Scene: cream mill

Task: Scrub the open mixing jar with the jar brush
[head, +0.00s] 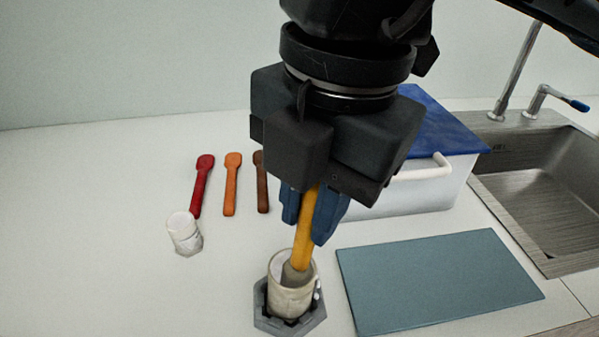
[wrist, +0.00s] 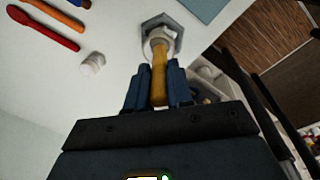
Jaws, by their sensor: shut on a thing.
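My gripper (head: 312,215) points down with its blue fingers shut on the yellow-orange handle of the jar brush (head: 304,238). The brush is slightly tilted, and its grey lower end is inside the mouth of the open mixing jar (head: 291,298). The jar is whitish and stands upright in a grey hexagonal holder (head: 262,317). The brush tip inside the jar is hidden. In the wrist view, the brush handle (wrist: 159,80) runs from between my fingers (wrist: 155,88) to the jar (wrist: 152,42).
A small white capped jar (head: 184,234) stands at the left. Red (head: 202,187), orange (head: 232,184) and brown (head: 261,182) spatulas lie behind it. A teal mat (head: 435,280) lies at the right. A white bin with a blue lid (head: 440,130) and a sink (head: 535,185) are behind it.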

